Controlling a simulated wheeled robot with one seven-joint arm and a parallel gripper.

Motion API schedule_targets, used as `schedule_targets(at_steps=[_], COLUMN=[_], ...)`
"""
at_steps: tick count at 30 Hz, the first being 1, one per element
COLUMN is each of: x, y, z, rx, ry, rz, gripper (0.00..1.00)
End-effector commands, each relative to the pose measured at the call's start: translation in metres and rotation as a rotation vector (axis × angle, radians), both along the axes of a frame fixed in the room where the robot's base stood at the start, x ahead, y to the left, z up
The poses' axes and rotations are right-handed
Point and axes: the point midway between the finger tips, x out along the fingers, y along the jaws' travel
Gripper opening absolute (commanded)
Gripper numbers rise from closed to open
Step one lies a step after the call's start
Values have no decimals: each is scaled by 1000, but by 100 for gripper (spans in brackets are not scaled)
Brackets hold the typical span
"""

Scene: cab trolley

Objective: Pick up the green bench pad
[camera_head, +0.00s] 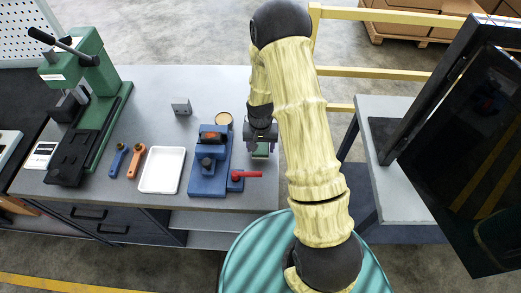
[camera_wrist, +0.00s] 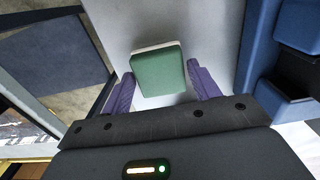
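The green bench pad (camera_wrist: 158,72) is a small green block with a pale layer along its far edge. In the wrist view it lies on the grey bench top, just ahead of and between my gripper's fingertips. My gripper (camera_wrist: 163,92) is open, its two purple fingers spread to the left and right of the pad's near end. In the head view my gripper (camera_head: 261,148) points down at the bench's right end, and the pad (camera_head: 261,151) shows only partly below it. I cannot tell whether the fingers touch the pad.
A blue fixture with a red handle (camera_head: 210,165) stands close left of my gripper. Further left are a white tray (camera_head: 162,170), orange and blue tools and a green press (camera_head: 95,100). A dark screen (camera_head: 465,150) stands at right. The bench edge is near.

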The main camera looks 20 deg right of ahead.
Motion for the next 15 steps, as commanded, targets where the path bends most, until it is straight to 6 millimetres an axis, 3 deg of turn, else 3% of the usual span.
schedule_targets(at_steps=[1,4,15], x=[0,0,1], y=[0,0,0], z=[0,0,4], rx=[0,0,0], ry=[0,0,-1], rz=[0,0,-1], gripper=[51,31,31])
